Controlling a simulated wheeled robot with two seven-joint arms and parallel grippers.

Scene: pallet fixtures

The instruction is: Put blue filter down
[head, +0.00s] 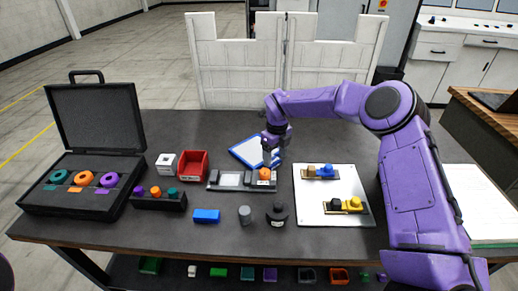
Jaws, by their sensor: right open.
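My right gripper (270,152) is open, pointing down above the right end of a grey fixture tray (228,187). An orange round part (265,173) sits on that tray just below the fingers. A blue part (327,170) stands on a small fixture on the white board (318,215), right of the gripper and apart from it. A blue block (206,216) lies on the table front. I cannot tell for sure which blue thing is the filter. The fingertips are small and partly hidden. My left gripper is not in view.
A black case (95,120) with coloured rings stands open at left. A red bin (193,164), a white cube (166,163) and a black rack (158,201) are beside it. A yellow part (354,203), grey cylinder (245,215) and black knob (277,214) stand in front. The table's back left is clear.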

